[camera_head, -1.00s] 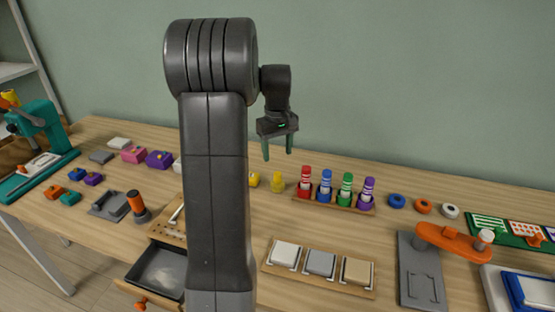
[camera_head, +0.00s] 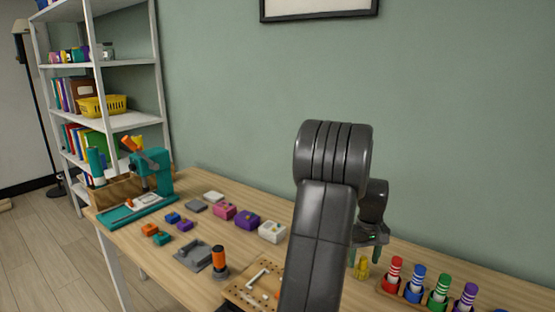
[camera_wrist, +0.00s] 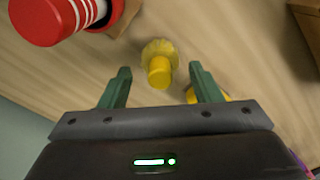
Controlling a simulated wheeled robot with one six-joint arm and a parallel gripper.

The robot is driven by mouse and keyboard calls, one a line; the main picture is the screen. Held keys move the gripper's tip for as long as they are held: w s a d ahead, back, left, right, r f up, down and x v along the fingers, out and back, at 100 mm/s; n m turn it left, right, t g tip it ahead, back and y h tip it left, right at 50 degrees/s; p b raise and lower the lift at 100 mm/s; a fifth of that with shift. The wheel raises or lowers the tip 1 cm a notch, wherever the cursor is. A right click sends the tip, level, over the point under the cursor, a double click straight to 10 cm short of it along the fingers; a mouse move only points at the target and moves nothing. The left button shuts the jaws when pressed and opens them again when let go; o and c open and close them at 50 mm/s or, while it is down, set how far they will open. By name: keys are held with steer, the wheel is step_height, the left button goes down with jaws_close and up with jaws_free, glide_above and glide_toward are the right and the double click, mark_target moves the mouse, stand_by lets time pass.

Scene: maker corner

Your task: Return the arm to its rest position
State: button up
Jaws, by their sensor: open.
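My gripper (camera_head: 367,258) is at the right of my dark arm in the head view, over the back part of the table. A second yellow thing (camera_wrist: 191,95) is partly hidden by a finger. My arm hides part of the table.
A wooden rack (camera_head: 400,291) of coloured markers stands right of the gripper. Left of my arm are a pegboard (camera_head: 240,293), an orange-and-black tool (camera_head: 219,262), small coloured blocks and a teal press (camera_head: 155,168). A white shelf (camera_head: 134,121) stands behind. Air above the table is clear.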

mark_target(362, 269)
step_height(362, 269, down, 4)
steer(key=shift+r, duration=2.05)
